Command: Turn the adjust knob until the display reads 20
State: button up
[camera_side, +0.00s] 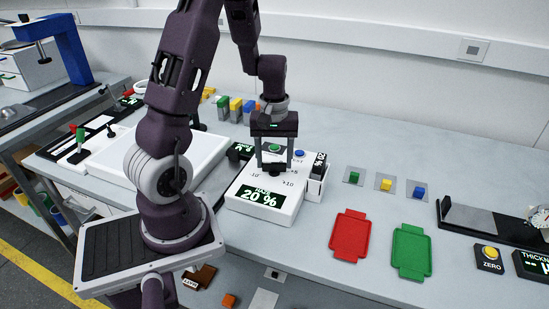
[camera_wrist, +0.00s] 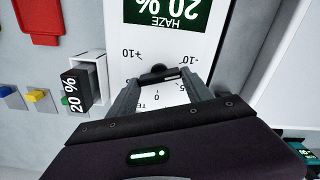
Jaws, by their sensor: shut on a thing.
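The white haze meter (camera_side: 240,188) stands on the bench in the middle of the side view. Its display (camera_side: 263,197) reads "HAZE 20 %" in the side view. In the wrist view the display (camera_wrist: 168,10) is upside down, partly cut off, and also shows 20 %. The dark adjust knob (camera_wrist: 155,73) sits on the meter's top face among scale marks such as -10, 0 and +10. My gripper (camera_side: 274,169) is shut on the knob from above, with a finger on each side. The fingers partly hide the knob and scale.
A dark block marked "20 %" (camera_wrist: 74,90) stands in a white holder (camera_wrist: 100,72) beside the meter. A red tray (camera_side: 350,235) and a green tray (camera_side: 411,251) lie to the right. Green, yellow and blue buttons (camera_side: 386,185) line the bench behind them.

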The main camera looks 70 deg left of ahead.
jog(key=shift+n, duration=1)
jog(key=o, duration=1.4)
jog(key=shift+c, duration=0.2)
notch_tip(320, 180, up, 7)
jog(key=shift+r, duration=0.1)
